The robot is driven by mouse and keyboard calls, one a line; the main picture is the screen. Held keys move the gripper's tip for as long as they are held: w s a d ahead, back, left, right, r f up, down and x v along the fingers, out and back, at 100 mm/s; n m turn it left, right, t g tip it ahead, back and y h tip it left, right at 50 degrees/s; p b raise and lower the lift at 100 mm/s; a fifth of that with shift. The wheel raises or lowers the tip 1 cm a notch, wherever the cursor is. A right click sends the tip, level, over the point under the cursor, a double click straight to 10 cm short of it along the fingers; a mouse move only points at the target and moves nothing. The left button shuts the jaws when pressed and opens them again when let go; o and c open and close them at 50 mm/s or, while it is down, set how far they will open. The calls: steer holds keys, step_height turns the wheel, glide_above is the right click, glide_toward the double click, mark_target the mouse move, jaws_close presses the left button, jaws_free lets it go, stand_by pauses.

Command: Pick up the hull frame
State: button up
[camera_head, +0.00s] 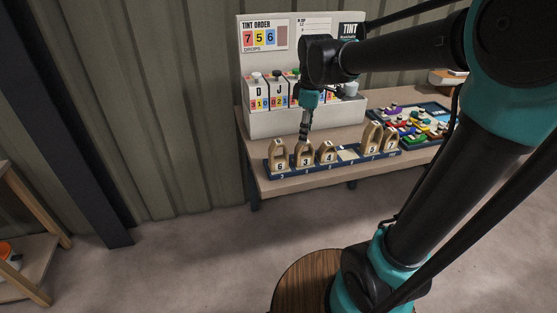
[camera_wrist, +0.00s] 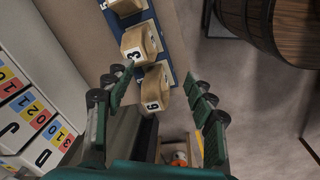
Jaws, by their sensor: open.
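Several wooden arch-shaped hull frames with number labels stand upright in a dark blue rack (camera_head: 351,165) on the bench. At the left are hull frame 6 (camera_head: 279,155), hull frame 3 (camera_head: 304,155) and hull frame 4 (camera_head: 326,152). Two more (camera_head: 373,137) stand at the right, past an empty place. The frames' lower ends are hidden in the rack.
A grey dispenser panel (camera_head: 282,124) with lettered, numbered units stands right behind the rack. A blue tray (camera_head: 437,113) of coloured parts lies to its right. The bench (camera_head: 262,181) has a narrow bare front edge. A wooden barrel (camera_head: 302,275) stands on the floor in front.

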steer(key=w+a+r+n+g, duration=0.1)
steer(key=w+a+r+n, duration=0.1)
steer(key=a+r+n, duration=0.45)
glide_toward(279, 152)
steer(key=f, duration=0.2)
steer(key=w+f, duration=0.1)
steer(key=f, duration=0.1)
steer(key=w+f, duration=0.1)
steer(key=f, duration=0.1)
steer(key=shift+w+d, duration=0.1)
steer(key=shift+d, duration=0.2)
steer(key=f, duration=0.4)
steer(key=shift+a, duration=0.4)
steer(key=shift+f, duration=0.7)
jaws_close()
